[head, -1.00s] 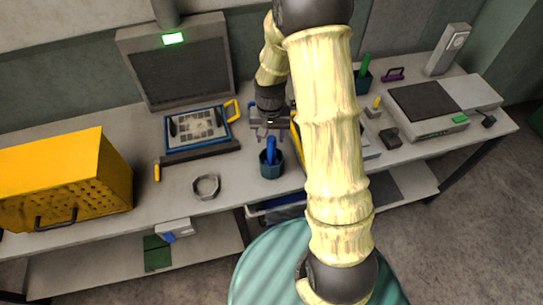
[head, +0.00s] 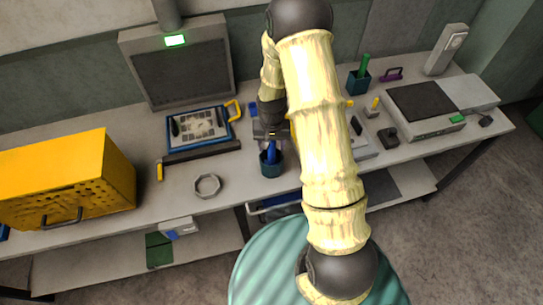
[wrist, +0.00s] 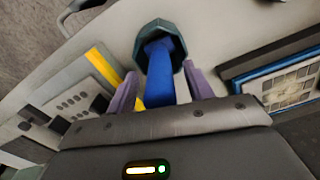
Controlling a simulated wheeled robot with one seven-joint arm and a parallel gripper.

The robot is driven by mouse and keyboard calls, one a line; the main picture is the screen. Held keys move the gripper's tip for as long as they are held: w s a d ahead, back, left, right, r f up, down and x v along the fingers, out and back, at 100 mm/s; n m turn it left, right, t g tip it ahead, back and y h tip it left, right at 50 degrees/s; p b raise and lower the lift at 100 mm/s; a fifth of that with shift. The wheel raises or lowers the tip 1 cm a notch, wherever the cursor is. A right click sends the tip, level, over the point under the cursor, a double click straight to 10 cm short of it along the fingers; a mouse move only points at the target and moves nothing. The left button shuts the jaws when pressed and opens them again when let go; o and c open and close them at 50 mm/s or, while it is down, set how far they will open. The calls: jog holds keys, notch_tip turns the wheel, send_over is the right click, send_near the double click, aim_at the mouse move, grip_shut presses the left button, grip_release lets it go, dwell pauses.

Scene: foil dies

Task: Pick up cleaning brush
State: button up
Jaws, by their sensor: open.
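A blue handle (head: 271,151), likely the cleaning brush, stands up out of a small dark teal cup (head: 271,169) near the bench's front edge. Its lower end is hidden in the cup. My gripper (head: 270,142) is over the cup at the handle's upper part. In the wrist view the blue handle (wrist: 160,72) lies between the two purple fingers of my open gripper (wrist: 159,71), with the cup (wrist: 178,38) beyond. I cannot tell whether either finger touches the handle.
A second teal cup (head: 358,82) holds a green handle (head: 365,62) at the back. A metal ring (head: 207,186) and a blue-framed tray (head: 197,126) lie to the left. A yellow perforated box (head: 65,180) stands at far left. Bare bench shows around the ring.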

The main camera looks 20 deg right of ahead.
dwell(0.3)
jog(key=c, duration=1.1)
jog(key=shift+r, duration=0.1)
notch_tip(320, 180, up, 18)
jog(key=b, duration=0.3)
jog(key=shift+b, duration=0.3)
